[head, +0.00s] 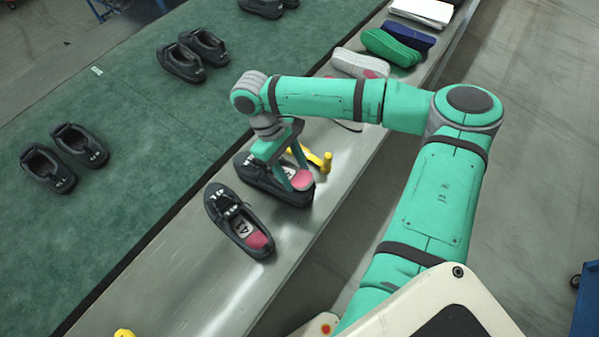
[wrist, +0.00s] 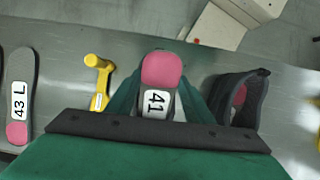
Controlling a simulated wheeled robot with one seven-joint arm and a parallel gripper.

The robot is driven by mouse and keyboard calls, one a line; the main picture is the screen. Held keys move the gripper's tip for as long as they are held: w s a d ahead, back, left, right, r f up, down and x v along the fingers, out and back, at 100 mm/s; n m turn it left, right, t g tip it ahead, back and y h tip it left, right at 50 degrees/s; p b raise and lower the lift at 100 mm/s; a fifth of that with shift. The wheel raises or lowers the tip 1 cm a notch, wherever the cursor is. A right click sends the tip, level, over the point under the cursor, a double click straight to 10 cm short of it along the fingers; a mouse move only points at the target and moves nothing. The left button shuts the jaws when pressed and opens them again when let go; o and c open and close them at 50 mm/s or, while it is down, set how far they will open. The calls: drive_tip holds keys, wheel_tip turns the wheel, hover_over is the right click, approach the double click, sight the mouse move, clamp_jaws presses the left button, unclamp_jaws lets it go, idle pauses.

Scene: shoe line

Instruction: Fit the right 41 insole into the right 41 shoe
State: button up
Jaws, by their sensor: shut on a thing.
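My gripper (head: 286,184) is shut on an insole (wrist: 161,70) with a pink heel and a white label reading 41; the L or R is not readable. In the head view the insole's pink heel (head: 302,180) is over the heel end of the farther dark shoe (head: 292,197). I cannot tell how far it is inside or whether it touches. That shoe shows at the right of the wrist view (wrist: 258,100).
A yellow tool (head: 318,160) lies just beyond the held insole. A 43 L insole (wrist: 20,95) lies at the left of the wrist view. Dark shoe pairs (head: 193,55) are on the green surface (head: 120,110).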

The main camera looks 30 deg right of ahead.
drive_tip(key=shift+w+a+f, duration=0.15)
drive_tip(key=shift+w+a, duration=0.05)
drive_tip(key=shift+w, duration=0.2)
drive_tip(key=shift+w+a+f, duration=0.15)
drive_tip(key=shift+w, duration=0.2)
drive_tip(key=shift+s+d+f+t+y, duration=0.1)
drive_tip(key=shift+s+f+t+y, duration=0.15)
drive_tip(key=shift+f+t, duration=0.4)
drive_tip(key=shift+c, duration=0.4)
drive_tip(key=shift+f, duration=0.3)
drive_tip(key=o, duration=1.2)
drive_tip(key=shift+w+r, duration=0.1)
drive_tip(key=shift+r, duration=1.55)
drive_tip(key=shift+r, duration=0.1)
wheel_tip(320, 180, up, 7)
